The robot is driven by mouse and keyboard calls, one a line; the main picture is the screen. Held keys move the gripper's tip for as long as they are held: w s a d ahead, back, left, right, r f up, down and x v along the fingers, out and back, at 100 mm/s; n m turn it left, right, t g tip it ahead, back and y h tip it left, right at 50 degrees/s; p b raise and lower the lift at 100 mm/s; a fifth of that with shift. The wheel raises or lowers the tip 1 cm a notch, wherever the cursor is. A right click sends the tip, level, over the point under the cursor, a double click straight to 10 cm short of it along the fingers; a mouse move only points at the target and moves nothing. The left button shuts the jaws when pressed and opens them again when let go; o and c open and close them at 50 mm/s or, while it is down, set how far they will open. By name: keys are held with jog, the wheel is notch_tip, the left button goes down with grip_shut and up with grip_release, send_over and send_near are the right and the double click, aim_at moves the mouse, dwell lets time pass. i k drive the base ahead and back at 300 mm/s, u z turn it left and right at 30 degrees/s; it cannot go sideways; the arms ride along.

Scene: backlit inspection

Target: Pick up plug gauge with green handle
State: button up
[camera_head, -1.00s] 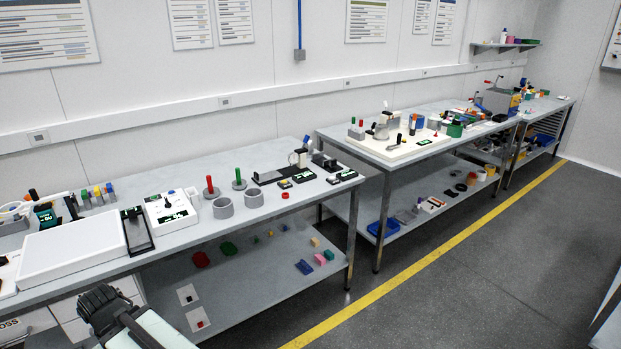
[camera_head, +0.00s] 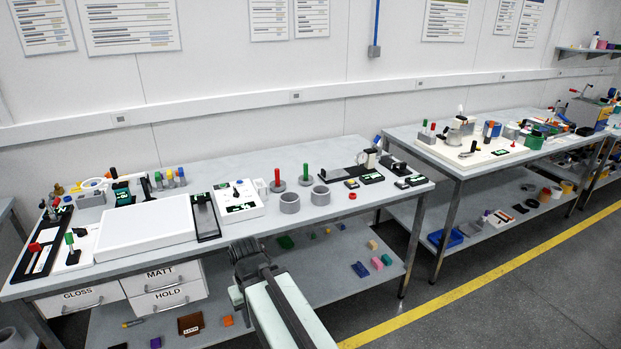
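An upright gauge with a green handle (camera_head: 305,172) stands on a round grey base on the near bench (camera_head: 240,160), right of a similar one with a red handle (camera_head: 277,178). Two grey rings stand in front of it. Another upright green-handled piece (camera_head: 69,241) stands at the bench's left end, and a small green-topped piece (camera_head: 424,126) is on the far bench. I cannot tell for certain which is the plug gauge. My gripper (camera_head: 246,250) shows dark at the near bench's front edge, apart from these pieces. Its fingers are too unclear to tell open from shut.
A white flat box (camera_head: 146,233) and a white instrument (camera_head: 238,203) stand on the near bench. Dark fixtures (camera_head: 372,165) are at its right end. The lower shelf (camera_head: 340,262) holds small coloured blocks. Open floor (camera_head: 480,285) lies in front at right.

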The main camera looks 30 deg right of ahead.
aim_at(305, 180)
jog(key=i, duration=0.95)
jog(key=u, duration=0.05)
